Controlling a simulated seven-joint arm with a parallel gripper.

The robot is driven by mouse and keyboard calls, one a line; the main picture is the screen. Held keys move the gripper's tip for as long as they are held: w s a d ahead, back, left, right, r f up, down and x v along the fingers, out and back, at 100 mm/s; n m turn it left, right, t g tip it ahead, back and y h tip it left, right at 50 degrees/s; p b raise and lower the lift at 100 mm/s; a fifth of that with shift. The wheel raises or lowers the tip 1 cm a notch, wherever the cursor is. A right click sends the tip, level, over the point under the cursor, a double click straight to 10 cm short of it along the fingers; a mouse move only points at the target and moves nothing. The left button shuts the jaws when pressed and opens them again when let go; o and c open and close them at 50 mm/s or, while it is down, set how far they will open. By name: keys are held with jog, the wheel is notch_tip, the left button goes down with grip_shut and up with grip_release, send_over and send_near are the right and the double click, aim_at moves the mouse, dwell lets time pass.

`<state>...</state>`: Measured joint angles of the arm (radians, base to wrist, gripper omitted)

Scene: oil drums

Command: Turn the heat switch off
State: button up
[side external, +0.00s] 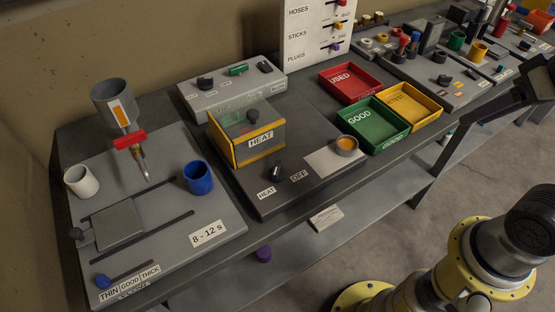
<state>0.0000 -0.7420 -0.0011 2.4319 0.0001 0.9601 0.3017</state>
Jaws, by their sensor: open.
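The heat switch (276,173) is a small black knob on the dark panel (310,195) in the middle of the bench. A HEAT label (266,192) lies at its lower left and an OFF label (299,176) at its right. The knob seems to point toward HEAT, but it is small. A yellow-edged box marked HEAT (260,140) stands just behind it. My gripper (500,108) is only partly in view at the right edge, dark, open and well apart from the switch. No object shows in it.
Red (351,82), green (375,125) and yellow (409,103) trays lie farther right. A grey station (190,215) with a blue cup (198,178) is at left. The space above the switch is clear.

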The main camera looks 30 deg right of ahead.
jog(key=w+a+r+m+g, duration=0.1)
jog(key=w+a+r+m, duration=0.2)
jog(key=w+r+m, duration=0.4)
jog(key=n+g, duration=0.1)
jog(key=g, duration=0.4)
send_over(278, 163)
notch_tip(278, 163, down, 12)
notch_tip(278, 163, down, 14)
jog(key=shift+r, duration=0.1)
grip_shut()
